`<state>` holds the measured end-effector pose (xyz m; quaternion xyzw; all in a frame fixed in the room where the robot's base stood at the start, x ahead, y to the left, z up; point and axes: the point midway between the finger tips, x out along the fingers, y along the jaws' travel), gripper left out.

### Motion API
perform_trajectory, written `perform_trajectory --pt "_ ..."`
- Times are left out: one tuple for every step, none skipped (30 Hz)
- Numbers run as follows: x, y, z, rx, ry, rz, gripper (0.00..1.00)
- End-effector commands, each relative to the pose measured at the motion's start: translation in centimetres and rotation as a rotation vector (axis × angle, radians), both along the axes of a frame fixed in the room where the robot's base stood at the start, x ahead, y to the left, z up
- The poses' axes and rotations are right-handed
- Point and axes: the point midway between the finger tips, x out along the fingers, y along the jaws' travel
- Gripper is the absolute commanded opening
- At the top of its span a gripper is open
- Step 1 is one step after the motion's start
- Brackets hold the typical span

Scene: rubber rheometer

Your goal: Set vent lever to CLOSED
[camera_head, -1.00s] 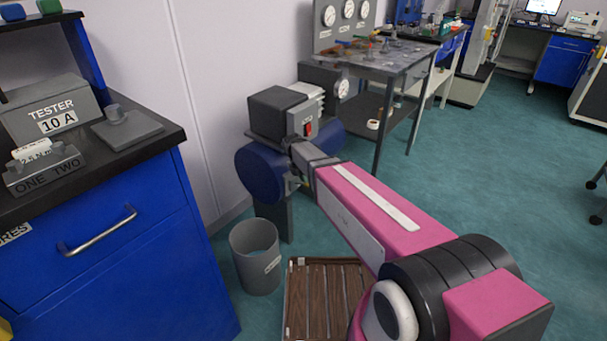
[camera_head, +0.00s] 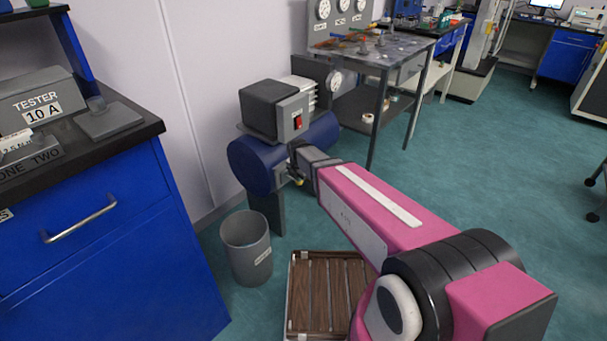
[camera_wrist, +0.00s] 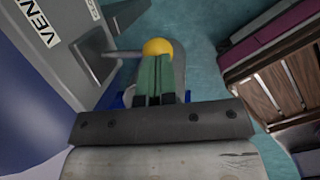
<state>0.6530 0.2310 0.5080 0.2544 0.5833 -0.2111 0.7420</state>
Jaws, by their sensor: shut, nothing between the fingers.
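The vent lever shows in the wrist view as a grey rod (camera_wrist: 122,53) with a yellow knob (camera_wrist: 157,46). The rod runs from a grey plate on the left, whose cut-off label (camera_wrist: 40,22) reads "VEN". My gripper (camera_wrist: 154,66) is shut and empty, with its fingertips at the knob and overlapping its lower side in this view. I cannot tell whether they touch. In the head view my gripper (camera_head: 297,168) is in front of the blue tank (camera_head: 253,165), with a bit of yellow beside it. The lever's set position cannot be read.
A grey box with a red switch (camera_head: 297,122) sits on the tank. A grey bin (camera_head: 246,250) and a slatted wooden pallet (camera_head: 325,290) stand on the floor below. A blue cabinet (camera_head: 110,230) is at left, a metal table (camera_head: 375,58) behind.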

Motion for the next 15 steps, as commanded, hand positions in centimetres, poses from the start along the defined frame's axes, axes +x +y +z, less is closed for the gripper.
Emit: perform_trajectory --pt "-0.5 -0.3 -0.4 0.037 -0.027 -0.002 0.00" --pt "-0.6 -0.4 -0.7 0.059 -0.044 -0.003 0.00" --pt "-0.6 -0.5 -1.0 0.087 -0.066 -0.003 0.00" --pt "-0.7 -0.6 -1.3 0.107 -0.083 -0.003 0.00" --pt "-0.7 -0.7 -1.5 0.128 -0.098 -0.004 0.00" --pt "-0.7 -0.7 -1.8 0.153 -0.118 -0.003 0.00" --pt "-0.7 -0.8 -2.0 0.170 -0.132 -0.004 0.00" --pt "-0.8 -0.8 -2.2 0.188 -0.145 -0.002 0.00" --pt "-0.8 -0.8 -2.5 0.209 -0.162 -0.003 0.00" --pt "-0.8 -0.9 -2.6 0.225 -0.174 -0.002 0.00" --pt "-0.8 -0.9 -2.8 0.240 -0.187 -0.003 0.00" --pt "-0.8 -0.9 -3.0 0.259 -0.202 -0.003 0.00" --pt "-0.8 -0.9 -3.2 0.267 -0.208 -0.003 0.00" --pt "-0.7 -0.9 -3.4 0.265 -0.206 -0.002 0.00" --pt "-0.7 -0.9 -3.6 0.264 -0.204 -0.001 0.00"
